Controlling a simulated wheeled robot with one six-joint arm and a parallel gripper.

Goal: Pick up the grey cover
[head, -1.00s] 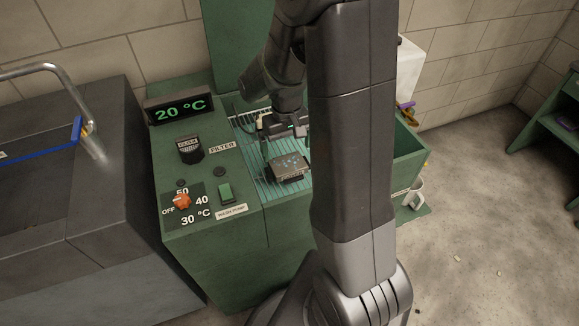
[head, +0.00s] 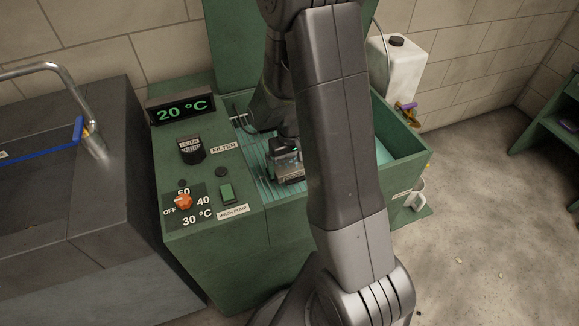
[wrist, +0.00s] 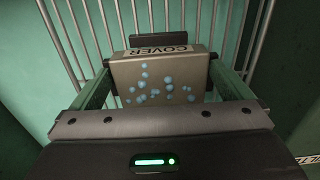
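The grey cover (wrist: 165,70), a boxy piece with a COVER label and light blue spots, lies on the wire rack (head: 262,183) in the green wash tank. My gripper (wrist: 161,80) is over it in the wrist view, with one finger at each side of the cover. The fingers stand wide apart; whether they touch its sides is hard to see. In the head view my gripper (head: 285,152) hides most of the cover (head: 292,178), leaving its near edge in sight.
The green tank wall (head: 408,148) and the control panel (head: 205,185) border the rack. A white canister (head: 400,68) stands behind the tank. A grey sink (head: 95,195) is at the left.

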